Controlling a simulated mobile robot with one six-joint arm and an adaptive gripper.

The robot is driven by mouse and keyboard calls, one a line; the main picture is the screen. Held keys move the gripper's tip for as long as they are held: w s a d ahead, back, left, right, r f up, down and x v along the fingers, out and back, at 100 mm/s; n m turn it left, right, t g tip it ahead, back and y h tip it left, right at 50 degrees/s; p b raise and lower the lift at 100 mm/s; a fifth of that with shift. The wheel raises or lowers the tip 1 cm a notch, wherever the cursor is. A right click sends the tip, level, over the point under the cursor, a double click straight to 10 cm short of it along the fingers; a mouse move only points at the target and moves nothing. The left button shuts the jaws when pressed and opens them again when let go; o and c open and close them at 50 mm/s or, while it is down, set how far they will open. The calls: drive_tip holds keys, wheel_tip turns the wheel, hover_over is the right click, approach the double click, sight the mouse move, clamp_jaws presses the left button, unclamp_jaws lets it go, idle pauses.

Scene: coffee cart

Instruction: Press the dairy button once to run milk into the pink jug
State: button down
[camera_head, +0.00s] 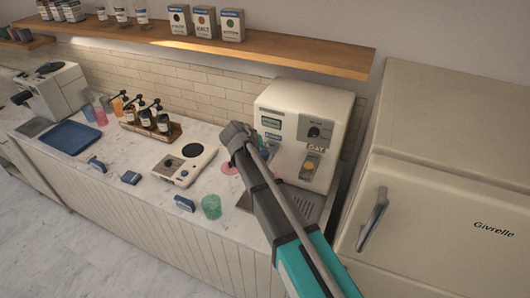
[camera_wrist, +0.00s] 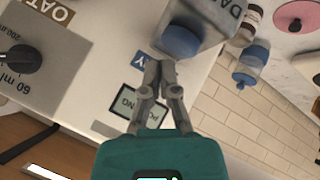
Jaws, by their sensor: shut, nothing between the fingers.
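The cream milk machine (camera_head: 305,105) stands at the counter's right end. My gripper (camera_wrist: 163,65) is shut and empty, its tips against or just off the machine's front, beside a blue label (camera_wrist: 138,59) ending in "Y". The display (camera_wrist: 144,106) is partly covered by the fingers and appears to read "POURING". No pink jug is clearly identifiable under the machine.
An orange "OAT" label (camera_head: 316,148) and a dial (camera_head: 314,131) are on the machine's front. A fridge (camera_head: 450,190) stands at right; a shelf (camera_head: 300,55) hangs above.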

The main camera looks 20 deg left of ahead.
sight(264, 153)
drive_tip(key=shift+r, duration=0.1)
wheel_tip(264, 153, up, 5)
drive_tip(key=p, duration=0.5)
idle(1.1)
